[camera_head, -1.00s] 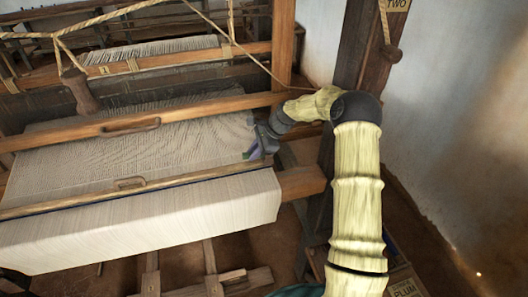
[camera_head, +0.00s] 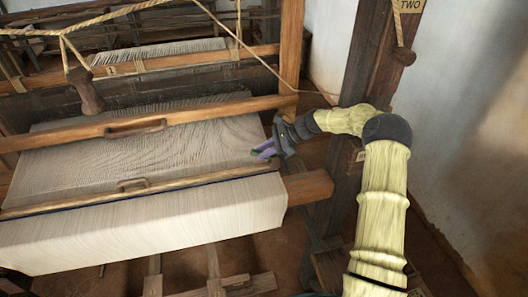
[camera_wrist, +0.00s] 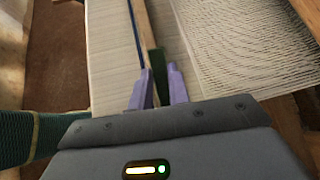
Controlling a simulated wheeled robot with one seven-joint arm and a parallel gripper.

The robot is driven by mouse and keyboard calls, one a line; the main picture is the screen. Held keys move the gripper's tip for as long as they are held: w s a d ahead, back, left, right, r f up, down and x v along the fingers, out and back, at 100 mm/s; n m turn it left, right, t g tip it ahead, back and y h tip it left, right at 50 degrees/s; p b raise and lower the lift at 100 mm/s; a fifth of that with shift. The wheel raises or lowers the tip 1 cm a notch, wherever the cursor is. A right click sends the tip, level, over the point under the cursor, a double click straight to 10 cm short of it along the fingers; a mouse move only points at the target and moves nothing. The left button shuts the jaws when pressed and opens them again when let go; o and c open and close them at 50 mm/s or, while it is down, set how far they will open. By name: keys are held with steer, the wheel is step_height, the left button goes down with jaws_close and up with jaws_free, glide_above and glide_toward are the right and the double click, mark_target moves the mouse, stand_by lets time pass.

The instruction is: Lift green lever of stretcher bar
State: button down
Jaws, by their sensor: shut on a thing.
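The green lever (camera_wrist: 157,63) shows in the wrist view as a narrow dark green piece standing up between my two purple fingers. My gripper (camera_wrist: 161,80) is shut on it, with one finger on each side. In the head view my gripper (camera_head: 262,153) is at the right end of the stretcher bar (camera_head: 165,186), a pale wooden strip across the cloth. The bar also shows in the wrist view (camera_wrist: 147,25), running away beside a dark blue line. The lever's lower part is hidden by my fingers.
Woven cloth (camera_head: 150,222) hangs over the front beam. A wooden beam with a handle (camera_head: 136,127) crosses behind the bar. A rope-hung wooden peg (camera_head: 87,92) is at left. A thick dark post (camera_head: 360,75) stands close to my arm at right.

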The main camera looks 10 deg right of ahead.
steer(key=c, duration=1.3)
jaws_free()
step_height(320, 180, up, 10)
steer(key=b, duration=0.3)
steer(key=shift+b, duration=0.35)
steer(key=s+d+f+n+h, duration=0.2)
steer(key=s+n, duration=0.3)
steer(key=s, duration=0.5)
steer(key=s+d+f+n+t+h+b, duration=0.1)
steer(key=s+d+f+n+h, duration=0.2)
steer(key=s, duration=0.8)
steer(key=s+d+f+n+h, duration=0.2)
steer(key=s+n+h, duration=0.3)
steer(key=s+n, duration=0.3)
steer(key=shift+s+d+f+t+h, duration=0.1)
steer(key=shift+s+d+t+h, duration=0.15)
steer(key=shift+s, duration=0.65)
steer(key=shift+s+d+f+t+h, duration=0.15)
steer(key=shift+s+d, duration=0.15)
steer(key=shift+s, duration=0.55)
